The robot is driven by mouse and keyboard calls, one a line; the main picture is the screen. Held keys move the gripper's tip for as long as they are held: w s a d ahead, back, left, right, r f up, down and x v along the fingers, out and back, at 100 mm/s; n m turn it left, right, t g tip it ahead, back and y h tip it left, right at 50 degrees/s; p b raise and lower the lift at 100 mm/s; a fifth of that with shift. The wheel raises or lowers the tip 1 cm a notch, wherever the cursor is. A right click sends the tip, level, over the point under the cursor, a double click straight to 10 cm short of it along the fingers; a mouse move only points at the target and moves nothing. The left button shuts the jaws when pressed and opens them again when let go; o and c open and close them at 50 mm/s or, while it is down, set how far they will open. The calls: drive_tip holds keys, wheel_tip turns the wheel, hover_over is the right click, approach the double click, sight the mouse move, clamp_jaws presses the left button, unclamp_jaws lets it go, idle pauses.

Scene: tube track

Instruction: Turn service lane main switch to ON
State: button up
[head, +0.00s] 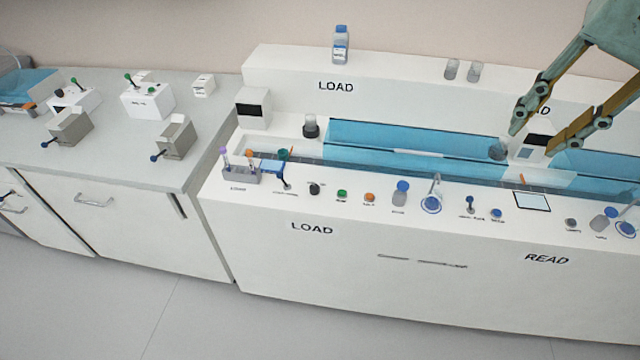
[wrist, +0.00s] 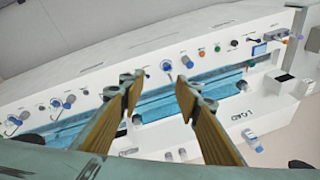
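My gripper (head: 536,140) is open and empty, above the right part of the long white console (head: 350,260) in the head view. In the wrist view its two fingers (wrist: 157,82) are spread apart over the blue track. No label reading service lane main switch is legible. The console front ledge carries a black knob (head: 314,188), a green button (head: 341,194), an orange button (head: 369,198) and a small blue-tipped lever (head: 470,203). On the left bench, white boxes (head: 148,100) carry green-tipped levers, and grey boxes (head: 72,128) carry blue-tipped levers.
A tube rack (head: 241,175) stands at the console's left end. Blue track channels (head: 400,140) run along the console. A bottle (head: 341,45) and two small cups (head: 462,69) stand on the back ledge. Floor in front is clear.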

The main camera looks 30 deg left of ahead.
drive_tip(key=w+a+f, duration=0.4)
drive_tip(key=w+a, duration=0.3)
drive_tip(key=a, duration=0.1)
drive_tip(key=n+g+h+p, duration=0.2)
drive_tip(key=n+p, duration=0.4)
drive_tip(key=n, duration=0.6)
hover_over(315, 187)
wheel_tip(315, 187, down, 20)
drive_tip(key=shift+a+r, duration=0.1)
drive_tip(key=shift+f+b, duration=1.3)
drive_tip(key=shift+f, duration=5.6)
